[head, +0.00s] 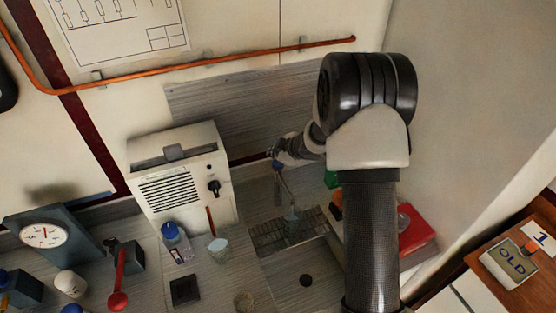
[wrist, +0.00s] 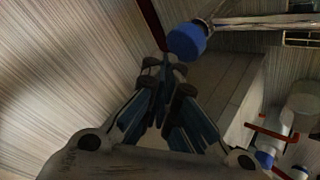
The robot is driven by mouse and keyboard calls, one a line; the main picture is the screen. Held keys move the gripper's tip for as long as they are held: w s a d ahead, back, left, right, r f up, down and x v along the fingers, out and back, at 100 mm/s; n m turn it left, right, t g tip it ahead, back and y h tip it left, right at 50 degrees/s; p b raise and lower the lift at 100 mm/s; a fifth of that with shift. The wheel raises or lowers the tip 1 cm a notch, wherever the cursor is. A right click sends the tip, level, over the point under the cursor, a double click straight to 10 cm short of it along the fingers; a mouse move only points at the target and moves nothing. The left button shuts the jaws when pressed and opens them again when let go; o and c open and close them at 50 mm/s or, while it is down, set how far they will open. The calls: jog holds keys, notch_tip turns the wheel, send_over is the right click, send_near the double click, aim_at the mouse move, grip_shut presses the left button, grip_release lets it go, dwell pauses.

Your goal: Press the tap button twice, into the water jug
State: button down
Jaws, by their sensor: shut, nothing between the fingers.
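The tap (head: 283,183) stands over the sink's drain grille, with a blue button on top. In the wrist view the round blue button (wrist: 186,41) is just beyond and slightly right of my fingertips, with the metal spout (wrist: 255,20) running right. My gripper (wrist: 174,72) is shut and empty, its fingertips close to the button; I cannot tell whether they touch. In the head view my gripper (head: 277,153) is small beside the tap top.
A white vented box (head: 175,185) with a black knob stands left of the tap. A blue-capped bottle (head: 176,243) and a pale cup (head: 218,250) stand before it. A dial scale (head: 45,236) is far left. A red object (head: 417,235) lies right of my arm, near the side wall.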

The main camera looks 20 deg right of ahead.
aim_at(276, 164)
notch_tip(276, 164, up, 5)
jog(key=p, duration=0.5)
dwell(0.4)
dwell(0.5)
